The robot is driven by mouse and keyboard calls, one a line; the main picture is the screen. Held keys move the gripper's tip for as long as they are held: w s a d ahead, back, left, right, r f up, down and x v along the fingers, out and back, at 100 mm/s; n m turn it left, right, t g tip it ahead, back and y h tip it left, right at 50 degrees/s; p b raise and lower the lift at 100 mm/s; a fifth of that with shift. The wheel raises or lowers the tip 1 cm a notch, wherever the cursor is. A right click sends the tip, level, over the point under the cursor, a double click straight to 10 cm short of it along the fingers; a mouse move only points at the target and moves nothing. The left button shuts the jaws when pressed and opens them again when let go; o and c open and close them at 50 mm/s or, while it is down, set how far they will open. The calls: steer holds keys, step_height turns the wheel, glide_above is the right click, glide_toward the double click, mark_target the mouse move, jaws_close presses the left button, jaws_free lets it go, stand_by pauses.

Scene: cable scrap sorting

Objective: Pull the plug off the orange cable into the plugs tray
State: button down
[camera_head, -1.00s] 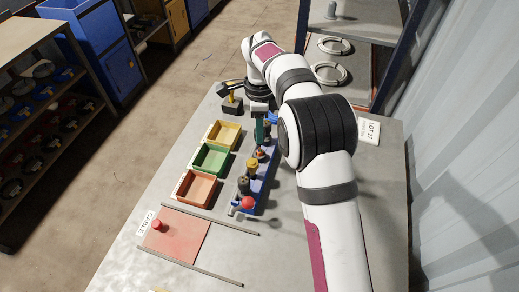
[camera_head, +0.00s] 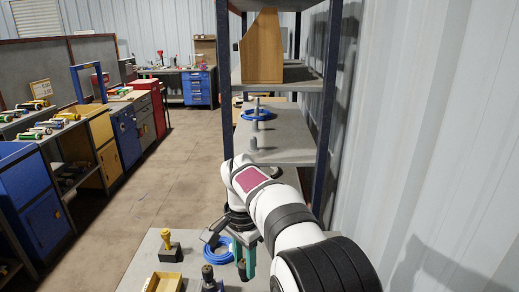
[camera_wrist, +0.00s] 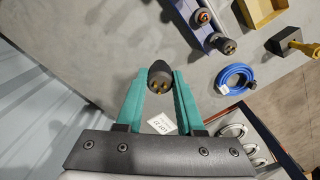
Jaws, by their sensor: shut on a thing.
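A dark plug (camera_wrist: 160,72) with brass pins facing the wrist camera sits between the teal fingers of my gripper (camera_wrist: 161,79). My gripper is shut on it. The plug appears held clear of the blue rack (camera_wrist: 211,37), with grey bench behind it. In the head view the teal fingers of my gripper (camera_head: 244,262) show at the lower middle. I see no orange cable on the held plug; its far side is hidden. A yellow tray (camera_wrist: 252,17) stands at the top right of the wrist view and shows partly in the head view (camera_head: 149,284). I cannot tell which tray is for plugs.
The rack holds another dark plug (camera_wrist: 225,45) and an orange-ringed piece (camera_wrist: 203,16). A blue cable coil (camera_wrist: 226,76) lies beside it. A yellow post on a dark base (camera_head: 168,251) stands near the bench's far edge. A shelf frame (camera_head: 321,110) rises beyond my arm.

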steer(key=s+d+r+n, duration=0.3)
steer(key=s+d+n, duration=0.1)
steer(key=d, duration=0.3)
steer(key=s+d+r+n, duration=0.4)
steer(key=s+d+n, duration=0.1)
steer(key=d, duration=0.2)
steer(key=w+r+m+t, duration=0.2)
steer(key=w+r, duration=0.4)
steer(key=r, duration=0.3)
steer(key=w+a+f+n+t, duration=0.1)
steer(key=w+a+f+n, duration=0.2)
steer(key=w+a+f, duration=0.3)
steer(key=w+a+f+n, duration=0.25)
steer(key=a+f, duration=0.25)
steer(key=a, duration=0.3)
steer(key=a+f+n+y, duration=0.1)
steer(key=a+f+n, duration=0.1)
steer(key=a+f, duration=0.4)
steer(key=a+f+n+y, duration=0.1)
steer(key=a+f+n, duration=0.1)
steer(key=a+f, duration=0.5)
steer(key=a+f+n, duration=0.2)
steer(key=a+f, duration=0.5)
steer(key=a, duration=0.4)
steer(key=shift+a+f+t+y, duration=0.1)
steer(key=shift+a+t+y, duration=0.2)
steer(key=shift+y, duration=0.1)
steer(key=shift+d+f, duration=0.1)
steer(key=shift+d, duration=0.05)
steer(key=shift+f, duration=0.5)
